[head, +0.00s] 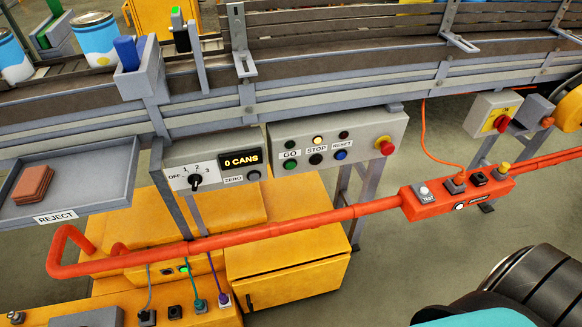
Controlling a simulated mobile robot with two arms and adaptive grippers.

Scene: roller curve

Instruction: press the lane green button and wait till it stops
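A grey control panel (365,130) hangs under the conveyor lane. Its green button (290,165) sits at the left by the label GO, below a dark green lamp (290,144). The STOP lamp (317,140) glows pale yellow above a black button (316,159). A blue button (341,155) is under the RESET label, and a red mushroom button (385,145) is at the right end. The conveyor (300,85) runs across the top, with blue-and-white cans (95,38) at its left. Neither gripper shows, and nothing touches the panel.
A neighbouring box has a selector knob (195,180) and a display (240,159) reading 0 CANS. An orange-red rail (300,221) crosses in front below the panels, carrying a red switch box (455,195). A REJECT tray (100,190) juts out at left. Yellow cabinets (290,265) stand below.

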